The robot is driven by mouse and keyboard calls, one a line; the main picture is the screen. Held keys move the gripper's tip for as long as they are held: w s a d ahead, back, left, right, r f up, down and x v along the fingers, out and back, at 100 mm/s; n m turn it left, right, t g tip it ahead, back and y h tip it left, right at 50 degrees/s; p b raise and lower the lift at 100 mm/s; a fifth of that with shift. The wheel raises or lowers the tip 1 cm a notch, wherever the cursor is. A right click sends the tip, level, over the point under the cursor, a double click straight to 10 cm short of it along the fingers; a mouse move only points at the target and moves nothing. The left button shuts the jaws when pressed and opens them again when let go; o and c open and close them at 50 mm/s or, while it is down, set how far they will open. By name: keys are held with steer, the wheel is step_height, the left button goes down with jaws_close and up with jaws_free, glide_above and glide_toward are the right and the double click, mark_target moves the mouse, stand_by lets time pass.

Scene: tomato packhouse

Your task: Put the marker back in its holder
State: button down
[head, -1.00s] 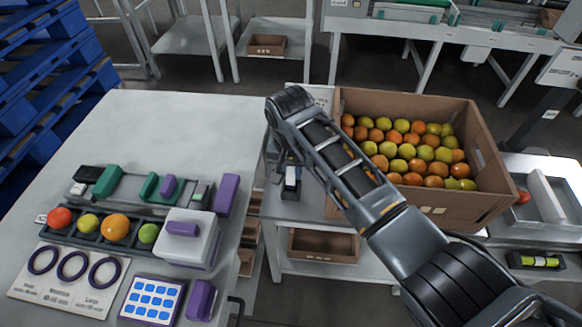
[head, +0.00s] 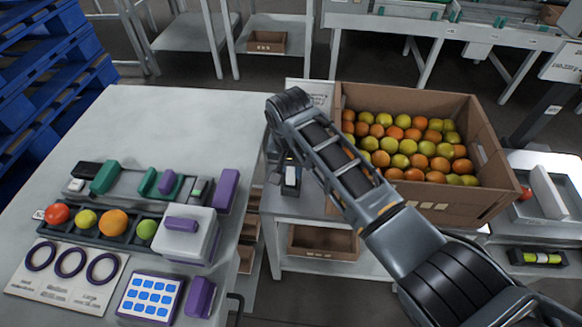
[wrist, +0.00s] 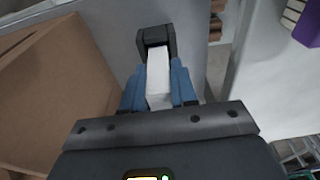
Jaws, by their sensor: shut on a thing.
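My gripper (wrist: 158,88) has its blue fingers shut on a white block-shaped body, which I take to be the marker (wrist: 158,70). The far end of the marker meets a black, U-shaped piece (wrist: 156,36), likely the holder. I cannot tell whether the marker is inside it or just against it. In the head view my gripper (head: 288,165) points down beside the cardboard box, with the white marker (head: 291,176) and the black piece (head: 290,190) just below it, over the grey stand. My arm hides part of the fingers.
A cardboard box (head: 480,150) of tomatoes stands right of the gripper. The left table (head: 170,120) carries coloured fruit, a purple-and-white device (head: 187,240) and a blue-buttoned pad (head: 152,297). A black tray (head: 515,258) with a yellow-green cylinder lies far right. The left table's back is clear.

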steer(key=shift+f+b, duration=0.3)
steer(key=shift+f, duration=0.25)
steer(key=c, duration=0.8)
jaws_free()
steer(key=c, duration=0.3)
step_height(320, 180, up, 7)
steer(key=p, duration=0.7)
steer(key=shift+r, duration=0.1)
